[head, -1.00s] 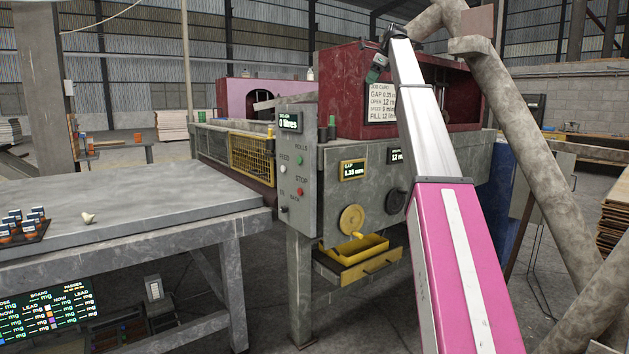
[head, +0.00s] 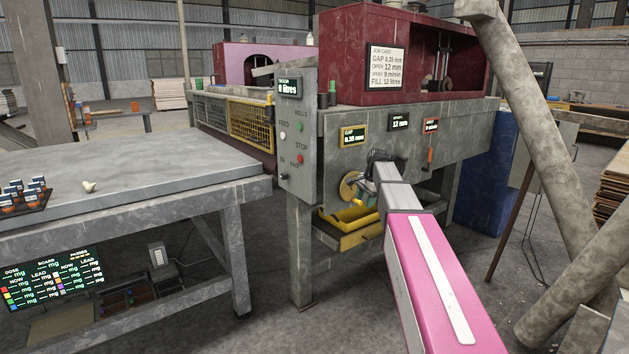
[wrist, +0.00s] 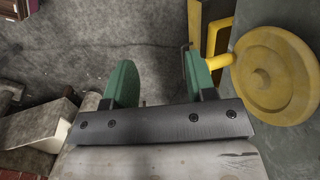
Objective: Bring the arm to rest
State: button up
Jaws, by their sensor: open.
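My arm, pink with a grey end section, reaches from the lower right toward the machine's front in the head view. My gripper (head: 366,190) is at its far end, in front of the yellow handwheel (head: 350,185) and above the yellow tray (head: 352,216). In the wrist view my gripper (wrist: 158,82) has two green fingers standing well apart with only grey floor between them. It is open and empty. The handwheel (wrist: 268,78) is just right of the right finger. A yellow bar beside that finger looks close to it; I cannot tell whether they touch.
The grey machine (head: 385,140) carries a control panel (head: 297,140) and a red hood (head: 345,50). A grey table (head: 130,180) at left holds a tray of small cups (head: 25,195) and a pale lump (head: 89,187). Thick posts (head: 530,130) stand at right.

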jog(key=s+f+n+g+h, duration=0.1)
jog(key=s+f+n, duration=0.4)
jog(key=s+f, duration=0.8)
jog(key=s+f+n+h, duration=0.1)
jog(key=s+f+n, duration=0.4)
jog(key=s+f, duration=0.7)
jog(key=s, duration=0.6)
jog(key=shift+s+a+f+n+g, duration=0.15)
jog(key=shift+a+f+n+g, duration=0.15)
jog(key=shift+a+f+g, duration=0.1)
jog(key=shift+c, duration=0.6)
jog(key=shift+d, duration=0.1)
jog(key=shift+c, duration=0.2)
